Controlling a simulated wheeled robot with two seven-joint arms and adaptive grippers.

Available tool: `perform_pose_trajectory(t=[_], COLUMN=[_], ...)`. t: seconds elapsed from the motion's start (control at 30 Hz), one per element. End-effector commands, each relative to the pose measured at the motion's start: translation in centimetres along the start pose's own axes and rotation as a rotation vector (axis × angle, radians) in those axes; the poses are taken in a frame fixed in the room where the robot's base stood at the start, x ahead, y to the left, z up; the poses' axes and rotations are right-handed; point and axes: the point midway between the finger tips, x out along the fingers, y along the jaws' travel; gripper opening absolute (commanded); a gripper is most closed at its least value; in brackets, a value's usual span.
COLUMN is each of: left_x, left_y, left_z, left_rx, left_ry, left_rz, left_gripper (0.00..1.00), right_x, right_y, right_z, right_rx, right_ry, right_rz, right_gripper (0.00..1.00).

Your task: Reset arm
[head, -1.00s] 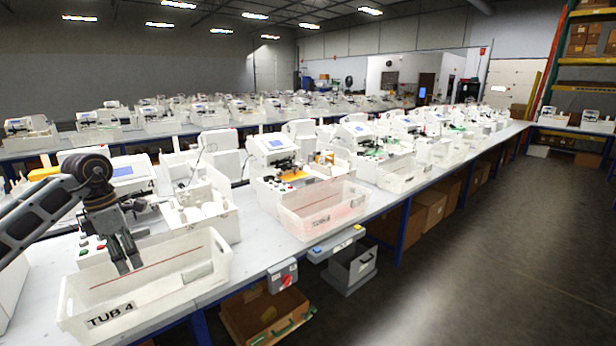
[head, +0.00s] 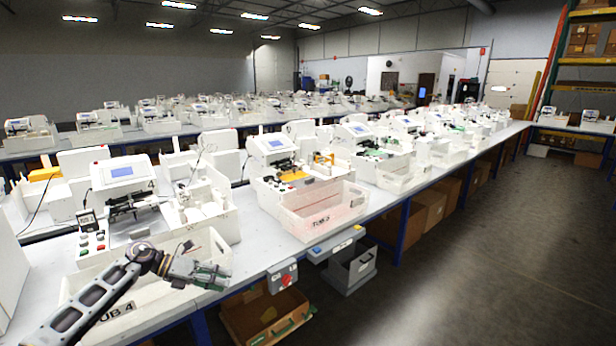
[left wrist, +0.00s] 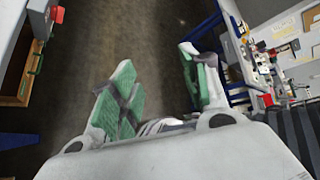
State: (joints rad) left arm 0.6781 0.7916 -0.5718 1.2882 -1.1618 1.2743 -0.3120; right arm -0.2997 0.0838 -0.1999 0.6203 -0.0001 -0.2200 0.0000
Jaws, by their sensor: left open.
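My left gripper (head: 212,276) is over the right end of the white tub (head: 75,285) labelled TUB 4, pointing right towards the table's front edge. In the left wrist view its two green-padded fingers (left wrist: 160,95) are spread apart with nothing between them, over the dark floor. My left arm crosses in front of the tub and hides part of its label and inside. The plotter machine (head: 125,180) marked 4, with a blue screen, stands behind the tub. My right gripper does not show.
A grey and red switch box (head: 283,277) hangs at the table's front edge. A brown box (head: 262,315) and a grey bin (head: 352,268) are below. The floor (head: 470,260) at right is clear.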

Motion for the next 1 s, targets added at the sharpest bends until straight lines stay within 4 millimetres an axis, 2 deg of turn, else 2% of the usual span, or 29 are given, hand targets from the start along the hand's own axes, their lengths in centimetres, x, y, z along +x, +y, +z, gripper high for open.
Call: perform_pose_trajectory(t=[0.1, 0.33, 0.57, 0.77, 1.0], left_x=[2.4, 5.7, 8.4, 10.3, 12.2], left_y=[1.8, 6.4, 12.5, 18.8, 25.2], left_z=[-0.4, -1.4, -4.6, -9.7, -17.8], left_rx=[-0.128, -0.400, -0.710, -1.002, -1.319], left_ry=[-0.105, -0.316, -0.522, -0.697, -0.871], left_rz=[-0.067, -0.166, -0.220, -0.225, -0.189], left_gripper=[0.46, 0.46, 0.46, 0.46, 0.46], right_x=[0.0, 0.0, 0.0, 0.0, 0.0], right_y=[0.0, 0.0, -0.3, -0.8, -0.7], right_z=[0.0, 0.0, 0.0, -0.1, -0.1], right_rx=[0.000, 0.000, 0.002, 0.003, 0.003], right_ry=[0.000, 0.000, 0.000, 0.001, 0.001], right_rz=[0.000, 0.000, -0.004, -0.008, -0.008], right_gripper=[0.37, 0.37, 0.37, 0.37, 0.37])
